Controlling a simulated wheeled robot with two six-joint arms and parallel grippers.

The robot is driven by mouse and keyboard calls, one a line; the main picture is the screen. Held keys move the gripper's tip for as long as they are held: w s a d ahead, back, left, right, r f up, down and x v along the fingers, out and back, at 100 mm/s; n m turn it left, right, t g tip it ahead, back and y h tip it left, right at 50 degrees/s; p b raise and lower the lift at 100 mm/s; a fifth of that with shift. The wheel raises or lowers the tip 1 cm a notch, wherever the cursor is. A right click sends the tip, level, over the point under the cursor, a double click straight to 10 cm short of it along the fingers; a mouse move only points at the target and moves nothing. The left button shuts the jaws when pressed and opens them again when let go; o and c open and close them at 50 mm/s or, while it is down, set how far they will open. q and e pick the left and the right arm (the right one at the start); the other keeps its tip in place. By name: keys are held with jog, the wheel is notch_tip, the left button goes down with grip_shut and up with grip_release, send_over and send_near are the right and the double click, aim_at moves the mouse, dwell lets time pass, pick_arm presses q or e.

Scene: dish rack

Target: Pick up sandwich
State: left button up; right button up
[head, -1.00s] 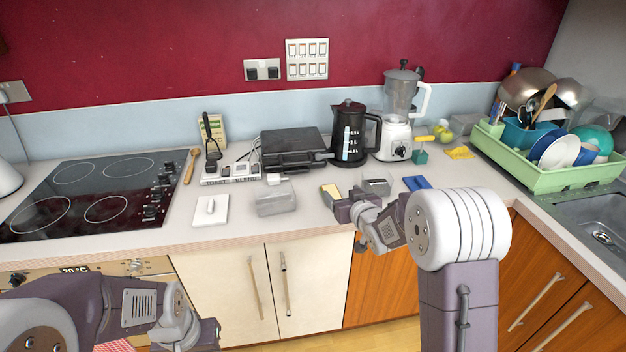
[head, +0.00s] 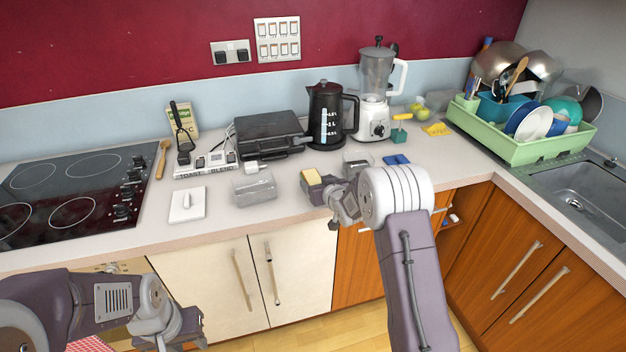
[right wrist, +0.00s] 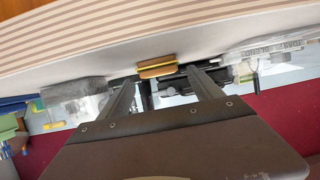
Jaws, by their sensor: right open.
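The sandwich (head: 311,178), small with a yellowish top and brown edge, stands on the counter near its front edge, left of a clear container. In the right wrist view the sandwich (right wrist: 157,67) shows ahead, between the lines of my two fingers. My right gripper (head: 335,196) is open and empty, close to the sandwich on its right front side; I cannot tell if they touch. My left gripper (head: 195,328) hangs low in front of the cupboards, away from the sandwich; its jaws are not clear.
Clear containers stand left (head: 254,188) and right (head: 357,164) of the sandwich. A white lid (head: 188,204) lies further left. Behind are a black sandwich press (head: 268,135), a kettle (head: 325,115) and a blender (head: 374,90). The cupboard fronts lie below the counter edge.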

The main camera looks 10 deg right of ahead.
aim_at(314, 179)
jog(key=x, duration=0.4)
jog(key=shift+a+f, duration=0.1)
jog(key=shift+s, duration=0.15)
jog(key=c, duration=1.5)
jog(key=shift+o, duration=0.2)
jog(key=shift+r, duration=2.35)
jog(key=s+d+r+p, duration=0.3)
jog(key=s+d+r, duration=0.2)
jog(key=d, duration=0.5)
jog(key=shift+s+d+r, duration=0.15)
jog(key=shift+s+r, duration=0.15)
jog(key=shift+r, duration=0.45)
